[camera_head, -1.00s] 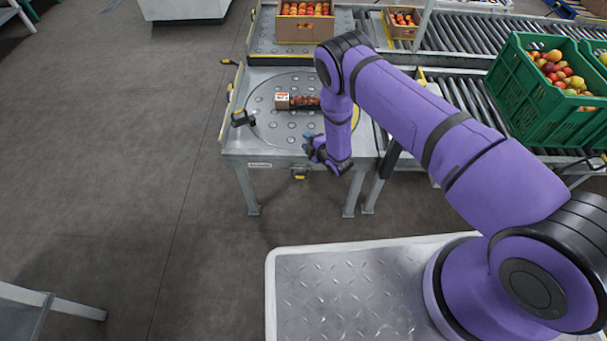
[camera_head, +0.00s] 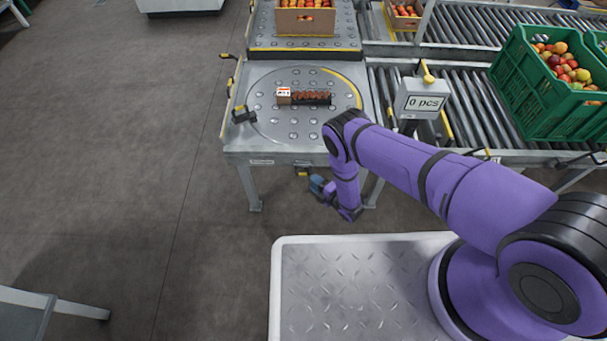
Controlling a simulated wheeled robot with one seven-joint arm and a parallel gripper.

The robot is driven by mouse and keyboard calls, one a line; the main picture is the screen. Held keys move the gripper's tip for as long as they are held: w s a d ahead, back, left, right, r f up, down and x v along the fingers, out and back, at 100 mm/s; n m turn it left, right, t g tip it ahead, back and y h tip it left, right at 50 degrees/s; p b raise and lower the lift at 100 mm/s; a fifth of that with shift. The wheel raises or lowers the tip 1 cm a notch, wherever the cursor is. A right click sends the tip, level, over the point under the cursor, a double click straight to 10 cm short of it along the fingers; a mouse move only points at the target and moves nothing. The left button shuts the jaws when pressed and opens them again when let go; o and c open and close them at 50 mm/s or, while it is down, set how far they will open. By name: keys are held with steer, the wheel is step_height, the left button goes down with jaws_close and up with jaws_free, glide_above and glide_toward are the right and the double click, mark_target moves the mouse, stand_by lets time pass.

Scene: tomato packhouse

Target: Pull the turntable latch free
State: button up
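The turntable (camera_head: 262,118) is a round plate with several raised studs, set in the grey metal table. A small yellow and black part (camera_head: 302,171), which looks like the latch, sits under the table's front edge. My gripper (camera_head: 314,184) is just below and right of that part, low in front of the table. I cannot tell whether it touches the part, or whether its fingers are open or shut.
A small tray of tomatoes (camera_head: 312,97) with a white-labelled end lies on the turntable. A black clamp-like part (camera_head: 243,115) is at the table's left edge. A "0 pcs" display (camera_head: 421,102) stands at right before rollers and a green crate (camera_head: 530,105).

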mark_target(303, 174)
steer(key=x, duration=0.7)
steer(key=shift+w, duration=0.1)
jaws_close()
